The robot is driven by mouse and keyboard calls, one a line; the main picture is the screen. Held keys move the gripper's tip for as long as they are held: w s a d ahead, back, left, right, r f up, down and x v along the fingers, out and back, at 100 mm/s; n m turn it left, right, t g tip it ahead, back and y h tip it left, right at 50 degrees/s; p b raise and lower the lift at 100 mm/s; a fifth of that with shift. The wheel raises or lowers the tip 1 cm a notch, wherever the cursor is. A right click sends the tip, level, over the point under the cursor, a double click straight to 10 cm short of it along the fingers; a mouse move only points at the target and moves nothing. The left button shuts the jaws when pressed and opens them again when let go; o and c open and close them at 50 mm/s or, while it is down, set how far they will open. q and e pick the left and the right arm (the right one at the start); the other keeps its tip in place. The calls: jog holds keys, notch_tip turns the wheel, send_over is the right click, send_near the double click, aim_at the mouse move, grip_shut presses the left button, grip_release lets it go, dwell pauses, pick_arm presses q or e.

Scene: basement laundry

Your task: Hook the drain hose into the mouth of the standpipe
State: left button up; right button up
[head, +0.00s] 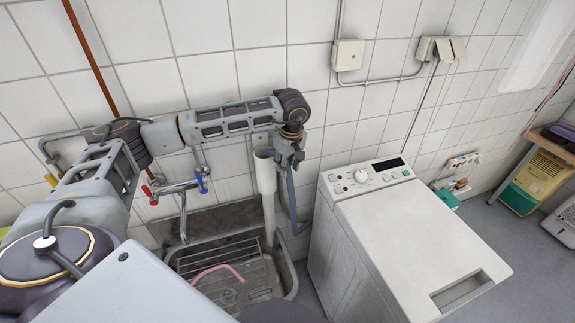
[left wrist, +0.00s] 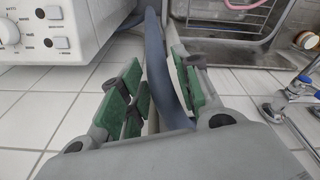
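The standpipe (head: 266,180) is a white upright pipe by the wall at the back of the sink, its wider open mouth facing up. My left gripper (head: 291,154) is just right of the mouth, at about its height in the picture. The grey-blue drain hose (head: 291,200) hangs below this gripper and runs down toward the washing machine. The hose's free end is hidden in both views. My right gripper is not in view.
A white washing machine (head: 400,220) stands to the right. A metal sink (head: 285,270) with a rack and a pink hose (head: 218,270) lies below the standpipe. A tap (head: 178,188) with red and blue handles is on the wall to the left.

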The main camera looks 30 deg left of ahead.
pick_arm(q)
jog(key=shift+o, duration=1)
jog(key=shift+r, duration=0.1)
notch_tip(320, 180, up, 12)
jog(key=s+d, duration=0.1)
jog(key=shift+d, duration=0.3)
jog(key=shift+f, duration=0.25)
